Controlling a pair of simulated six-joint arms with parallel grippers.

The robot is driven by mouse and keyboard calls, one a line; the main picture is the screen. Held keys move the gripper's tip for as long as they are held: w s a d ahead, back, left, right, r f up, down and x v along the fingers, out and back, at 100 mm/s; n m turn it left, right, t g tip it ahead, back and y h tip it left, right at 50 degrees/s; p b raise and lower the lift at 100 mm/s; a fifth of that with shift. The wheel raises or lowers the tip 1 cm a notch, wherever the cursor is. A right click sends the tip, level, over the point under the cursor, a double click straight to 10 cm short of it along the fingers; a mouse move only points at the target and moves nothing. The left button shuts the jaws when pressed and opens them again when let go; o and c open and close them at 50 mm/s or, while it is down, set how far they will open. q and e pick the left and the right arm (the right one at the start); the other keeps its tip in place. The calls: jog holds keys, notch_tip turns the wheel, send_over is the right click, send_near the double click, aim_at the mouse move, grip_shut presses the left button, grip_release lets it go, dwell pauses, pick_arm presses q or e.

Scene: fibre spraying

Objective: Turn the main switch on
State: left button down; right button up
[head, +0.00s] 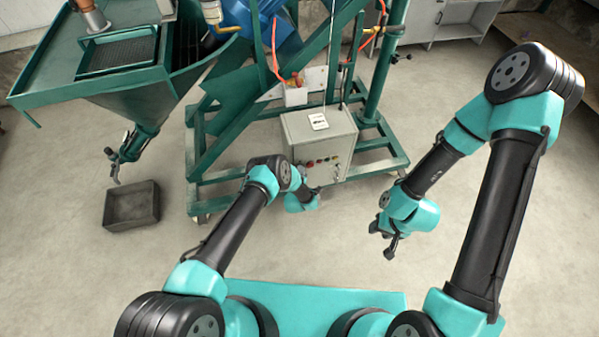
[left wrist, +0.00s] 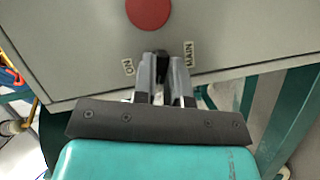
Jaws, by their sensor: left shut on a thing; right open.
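The grey control box (head: 322,138) stands on the green frame, with small coloured buttons on its front. In the left wrist view its grey panel (left wrist: 230,30) fills the top. My left gripper (head: 318,191) is at the lower front of the box. In the left wrist view this gripper (left wrist: 164,72) is shut on the dark main switch (left wrist: 162,54), which shows only partly between the fingertips. An ON label (left wrist: 128,67) is left of the fingers and a MAIN label (left wrist: 189,54) right. My right gripper (head: 384,244) is open and empty over the floor.
A large red button (left wrist: 149,12) is just above the switch. The green wheeled frame (head: 195,160) surrounds the box. A green hopper machine (head: 120,100) and a dark tray (head: 131,206) on the floor are at the left. Floor around my right gripper is clear.

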pick_arm(q)
jog(key=m+g+y, duration=0.1)
jog(key=m, duration=0.2)
jog(key=m+g+y, duration=0.1)
jog(key=m+y, duration=0.1)
jog(key=m, duration=0.1)
jog(key=m+g+y, duration=0.1)
jog(key=m+y, duration=0.1)
jog(key=m, duration=0.2)
jog(key=shift+w+d+r+g, duration=0.15)
jog(key=shift+d+r+g, duration=0.1)
jog(key=shift+d+g, duration=0.05)
dwell(0.4)
jog(key=c, duration=1.2)
grip_release()
jog(key=shift+o, duration=0.2)
jog(key=v, duration=1.7)
